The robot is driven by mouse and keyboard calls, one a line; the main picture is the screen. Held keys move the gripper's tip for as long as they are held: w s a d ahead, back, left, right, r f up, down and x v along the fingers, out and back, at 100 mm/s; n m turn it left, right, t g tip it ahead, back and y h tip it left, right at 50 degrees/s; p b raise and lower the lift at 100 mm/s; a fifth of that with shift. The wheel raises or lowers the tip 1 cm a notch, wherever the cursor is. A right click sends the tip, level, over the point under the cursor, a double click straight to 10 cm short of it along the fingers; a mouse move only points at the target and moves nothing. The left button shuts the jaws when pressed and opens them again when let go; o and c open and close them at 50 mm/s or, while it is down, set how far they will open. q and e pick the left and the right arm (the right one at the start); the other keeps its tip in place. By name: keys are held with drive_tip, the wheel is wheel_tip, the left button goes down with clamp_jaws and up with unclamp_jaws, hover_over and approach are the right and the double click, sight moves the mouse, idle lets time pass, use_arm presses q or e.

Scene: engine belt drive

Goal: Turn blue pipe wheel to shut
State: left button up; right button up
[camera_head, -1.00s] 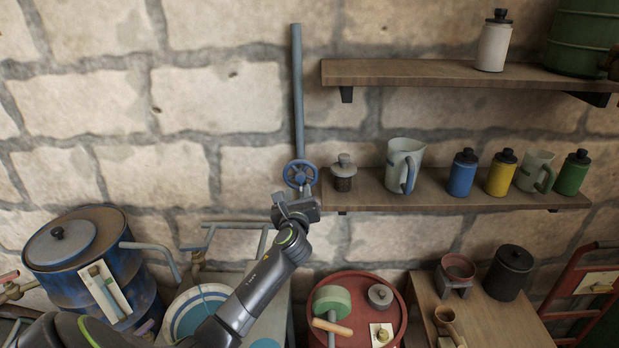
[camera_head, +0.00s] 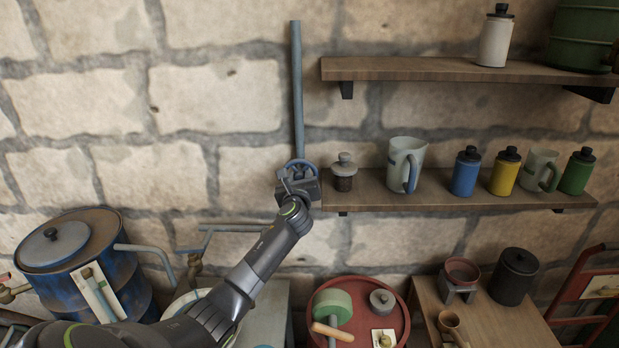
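The blue pipe wheel (camera_head: 300,165) sits on a vertical blue-grey pipe (camera_head: 297,90) on the stone wall, left of the lower shelf. My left gripper (camera_head: 298,179) is right in front of the wheel and covers its lower part. Only the wheel's upper rim shows above the gripper. I cannot tell whether the fingers touch or grip the rim, because the gripper body hides them. My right gripper is not in view.
The lower shelf (camera_head: 375,197) beside the wheel bears a small dark jar (camera_head: 344,176), mugs and bottles. A blue barrel (camera_head: 128,275) stands at left. A red round tray (camera_head: 400,310) and a wooden table (camera_head: 485,322) stand below.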

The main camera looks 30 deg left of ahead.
use_arm(q)
drive_tip(key=c, duration=0.5)
